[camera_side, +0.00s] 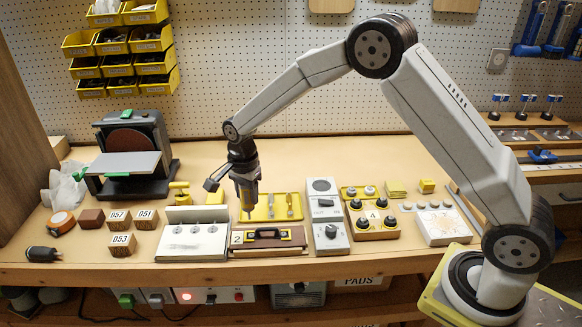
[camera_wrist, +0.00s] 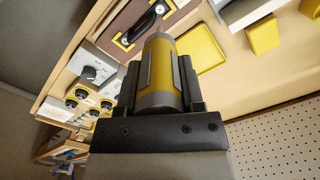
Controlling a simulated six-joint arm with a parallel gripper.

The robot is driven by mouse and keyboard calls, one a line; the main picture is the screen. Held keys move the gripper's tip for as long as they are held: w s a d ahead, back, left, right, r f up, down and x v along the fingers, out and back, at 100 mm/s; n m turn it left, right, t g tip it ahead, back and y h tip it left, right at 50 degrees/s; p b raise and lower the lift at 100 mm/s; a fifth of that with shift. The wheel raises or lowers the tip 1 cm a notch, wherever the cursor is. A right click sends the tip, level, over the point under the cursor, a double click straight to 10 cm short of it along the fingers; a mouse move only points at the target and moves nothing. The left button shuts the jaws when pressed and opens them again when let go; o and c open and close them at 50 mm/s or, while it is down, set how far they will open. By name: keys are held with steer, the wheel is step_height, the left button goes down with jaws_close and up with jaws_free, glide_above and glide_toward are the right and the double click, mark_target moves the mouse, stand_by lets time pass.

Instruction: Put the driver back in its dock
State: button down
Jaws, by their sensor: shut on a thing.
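My gripper (camera_side: 246,180) is above the middle of the bench, pointing down. It is shut on the driver, a grey and yellow cylindrical tool (camera_wrist: 159,75) held between the two dark fingers in the wrist view. In the side view the driver (camera_side: 247,196) hangs roughly upright with its thin tip down, just left of the yellow tray (camera_side: 259,213) and behind the box labelled 2 (camera_side: 267,251). Whether the tip touches anything I cannot tell. I cannot single out the dock for certain.
A white box with several knobs (camera_side: 193,250) stands left of the driver. A grey dial box (camera_side: 329,237) and a panel labelled 4 (camera_side: 371,217) stand to the right. A sander (camera_side: 131,160) is at the back left. Bench behind the yellow tray is clear.

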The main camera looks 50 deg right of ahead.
stand_by(0.5)
steer(key=s+d+m, duration=0.2)
steer(key=d+m, duration=0.4)
steer(key=d, duration=2.1)
steer(key=shift+s+d+r, duration=0.25)
steer(key=shift+s+r, duration=0.15)
steer(key=shift+f, duration=0.2)
steer(key=shift+f, duration=2.6)
steer(key=shift+f, duration=1.7)
